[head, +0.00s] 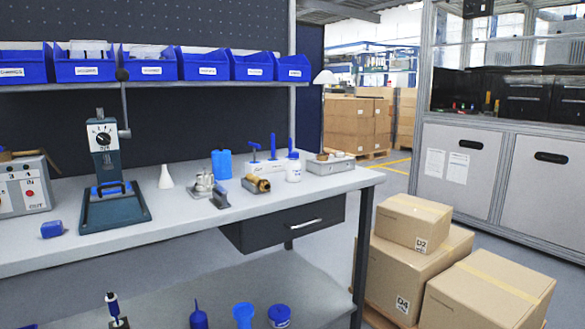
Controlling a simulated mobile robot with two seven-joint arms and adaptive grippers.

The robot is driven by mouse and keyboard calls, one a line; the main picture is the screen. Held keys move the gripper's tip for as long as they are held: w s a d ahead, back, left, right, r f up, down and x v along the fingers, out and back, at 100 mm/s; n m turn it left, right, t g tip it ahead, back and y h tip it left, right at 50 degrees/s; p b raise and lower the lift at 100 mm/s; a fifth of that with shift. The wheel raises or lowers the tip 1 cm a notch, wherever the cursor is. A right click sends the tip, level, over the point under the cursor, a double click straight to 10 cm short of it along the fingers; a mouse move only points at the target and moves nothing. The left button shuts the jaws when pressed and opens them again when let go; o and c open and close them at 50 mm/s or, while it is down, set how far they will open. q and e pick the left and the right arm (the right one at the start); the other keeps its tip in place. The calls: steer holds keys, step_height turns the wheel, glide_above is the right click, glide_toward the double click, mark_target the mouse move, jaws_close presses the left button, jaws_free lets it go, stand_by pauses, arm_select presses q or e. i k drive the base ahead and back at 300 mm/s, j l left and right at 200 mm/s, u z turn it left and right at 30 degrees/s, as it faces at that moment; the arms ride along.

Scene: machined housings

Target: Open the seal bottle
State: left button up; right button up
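A small white bottle (293,170) with a white cap and a label stands upright near the right end of the workbench (330,184). It may be the seal bottle; its label is too small to read. The cap appears to be on. A white cone-shaped piece (166,177) stands further left on the bench. Neither of my grippers shows in the head view.
A dark green press (108,165) stands at the bench's left. Metal parts (258,184) and a grey block (331,163) flank the bottle. Blue bins (210,66) line the shelf above. Cardboard boxes (420,265) stand on the floor to the right.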

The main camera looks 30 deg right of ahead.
mark_target(294, 167)
steer(key=l, duration=1.05)
steer(key=k+l, duration=0.15)
steer(key=l, duration=0.9)
